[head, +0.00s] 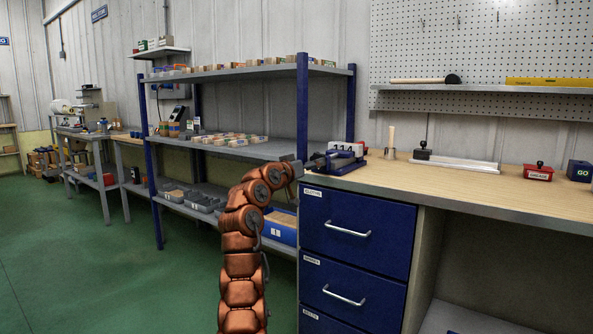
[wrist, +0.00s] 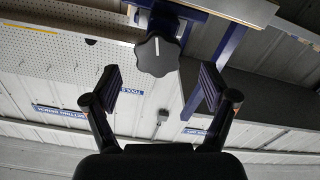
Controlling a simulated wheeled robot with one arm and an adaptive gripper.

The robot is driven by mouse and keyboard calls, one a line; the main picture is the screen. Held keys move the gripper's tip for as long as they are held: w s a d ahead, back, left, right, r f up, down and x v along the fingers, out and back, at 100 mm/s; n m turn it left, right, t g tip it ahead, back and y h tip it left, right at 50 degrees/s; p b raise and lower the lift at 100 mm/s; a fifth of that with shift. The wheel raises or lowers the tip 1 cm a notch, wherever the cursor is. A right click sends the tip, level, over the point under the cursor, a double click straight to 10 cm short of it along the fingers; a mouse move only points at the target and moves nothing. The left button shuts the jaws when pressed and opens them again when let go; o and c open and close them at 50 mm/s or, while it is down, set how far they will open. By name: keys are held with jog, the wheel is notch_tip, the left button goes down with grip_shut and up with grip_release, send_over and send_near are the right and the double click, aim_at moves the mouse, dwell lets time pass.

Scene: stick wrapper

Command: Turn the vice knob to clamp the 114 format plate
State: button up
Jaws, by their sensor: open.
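The blue vice (head: 345,166) sits at the left end of the workbench, with the white plate marked 114 (head: 342,149) standing upright at it. In the wrist view, the vice's black lobed knob (wrist: 157,57) has a white line pointing nearly straight up in the picture. My gripper (wrist: 162,85) is open, its two pads on either side of the knob's picture position, with gaps to both. The knob appears near the level of the fingertips; I cannot tell its exact depth. In the head view my arm's end is beside the vice and the fingers are not clear.
The wooden workbench (head: 455,184) has blue drawers (head: 356,232) below. The shelf rack (head: 303,105) stands close behind my arm.

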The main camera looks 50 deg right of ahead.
jog(key=a, duration=0.7)
jog(key=shift+s, duration=0.3)
dwell(0.8)
